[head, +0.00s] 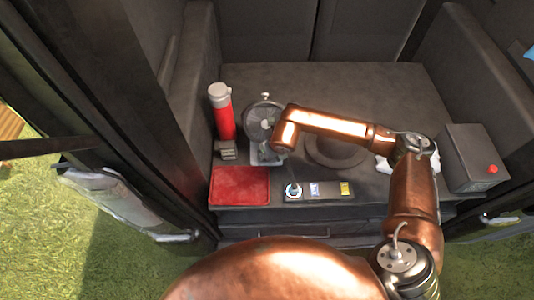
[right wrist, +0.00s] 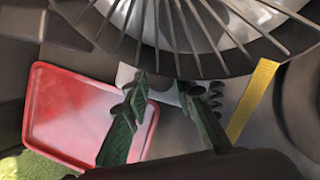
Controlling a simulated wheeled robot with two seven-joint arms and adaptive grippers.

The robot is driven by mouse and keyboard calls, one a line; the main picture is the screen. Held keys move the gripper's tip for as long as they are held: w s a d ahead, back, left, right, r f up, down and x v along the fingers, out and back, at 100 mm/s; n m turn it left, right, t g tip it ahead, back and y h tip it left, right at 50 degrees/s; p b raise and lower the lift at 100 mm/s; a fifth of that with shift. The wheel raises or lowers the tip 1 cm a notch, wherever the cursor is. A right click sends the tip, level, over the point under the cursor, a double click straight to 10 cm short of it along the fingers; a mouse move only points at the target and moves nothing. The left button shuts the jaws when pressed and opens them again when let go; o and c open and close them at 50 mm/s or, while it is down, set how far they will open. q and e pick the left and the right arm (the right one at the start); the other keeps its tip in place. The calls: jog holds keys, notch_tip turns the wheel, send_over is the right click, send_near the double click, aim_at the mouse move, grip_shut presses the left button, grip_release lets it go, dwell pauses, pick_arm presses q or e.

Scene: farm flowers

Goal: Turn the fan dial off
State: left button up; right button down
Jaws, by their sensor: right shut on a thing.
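The grey desk fan (head: 262,118) stands on the counter beside a red bottle, its round cage facing forward. Its cage (right wrist: 190,22) fills the top of the right wrist view. The fan's pale base (right wrist: 165,95) shows just under the cage, between my fingers. My right gripper (right wrist: 163,90) reaches down at the front of this base, its green fingers shut on the small fan dial there. The dial itself is mostly hidden by the fingertips. In the head view my copper right arm covers most of this gripper. My left gripper is in no view.
A red bottle (head: 223,114) stands left of the fan. A grey box with a red button (head: 472,158) stands at the right. The back counter is clear.

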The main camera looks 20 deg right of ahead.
dwell(0.5)
jog(key=c, duration=1.7)
grip_release()
jog(key=shift+o, duration=0.2)
jog(key=shift+r, duration=0.15)
jog(key=v, duration=1.1)
jog(key=shift+s+r, duration=0.25)
jog(key=shift+r, duration=0.05)
jog(key=shift+d, duration=0.15)
